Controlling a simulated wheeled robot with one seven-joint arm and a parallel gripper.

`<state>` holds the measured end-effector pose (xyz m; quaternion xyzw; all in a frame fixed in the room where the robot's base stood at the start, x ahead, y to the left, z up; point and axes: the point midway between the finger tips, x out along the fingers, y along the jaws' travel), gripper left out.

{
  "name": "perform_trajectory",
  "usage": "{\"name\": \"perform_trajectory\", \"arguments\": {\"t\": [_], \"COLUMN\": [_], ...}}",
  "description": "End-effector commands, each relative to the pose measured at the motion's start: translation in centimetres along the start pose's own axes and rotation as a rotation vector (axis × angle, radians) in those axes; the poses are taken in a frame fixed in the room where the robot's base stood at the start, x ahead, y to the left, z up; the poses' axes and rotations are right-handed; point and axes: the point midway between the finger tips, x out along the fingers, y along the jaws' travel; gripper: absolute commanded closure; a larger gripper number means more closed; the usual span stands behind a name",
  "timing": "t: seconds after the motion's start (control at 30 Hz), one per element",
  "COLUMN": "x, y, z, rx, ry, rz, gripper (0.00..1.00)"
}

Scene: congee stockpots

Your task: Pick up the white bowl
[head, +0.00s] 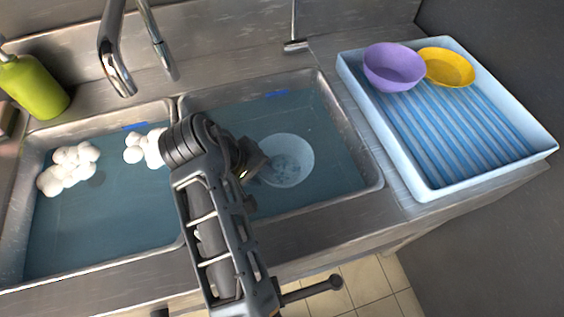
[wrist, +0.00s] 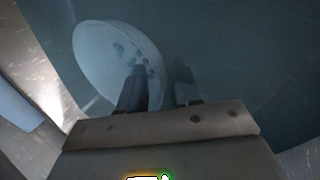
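The white bowl (head: 290,158) lies in the water of the right sink basin, with dark specks inside it. In the wrist view the bowl (wrist: 100,55) is at upper left, looking pale blue under the water. My gripper (wrist: 160,82) is open, with a gap between its two dark fingers. In the wrist view the left finger overlaps the bowl's inside and the right finger is beyond its rim. I cannot tell whether either touches it. In the head view my wrist hides the bowl's left edge and most of the gripper.
A blue-white drying tray (head: 420,180) at right holds a purple bowl (head: 394,68) and a yellow bowl (head: 449,68). The left basin (head: 100,220) holds water and white foam (head: 68,168). A metal divider separates the basins. A faucet (head: 116,70) and green bottle (head: 33,88) stand behind.

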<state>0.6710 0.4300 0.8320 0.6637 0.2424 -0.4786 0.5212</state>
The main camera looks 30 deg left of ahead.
Motion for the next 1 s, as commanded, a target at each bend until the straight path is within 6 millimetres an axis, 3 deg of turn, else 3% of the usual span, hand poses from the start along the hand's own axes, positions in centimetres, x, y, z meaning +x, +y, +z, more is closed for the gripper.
{"name": "perform_trajectory", "arguments": {"t": [0.13, 0.4, 0.73, 1.0], "x": [1.4, 1.7, 1.6, 1.6], "y": [0.0, 0.0, 0.0, 0.0], "z": [0.0, 0.0, 0.0, 0.0], "rx": [0.0, 0.0, 0.0, 0.0], "ry": [0.0, 0.002, 0.002, 0.002], "rz": [0.0, 0.0, 0.0, 0.0], "gripper": [0.67, 0.67, 0.98, 1.0]}}
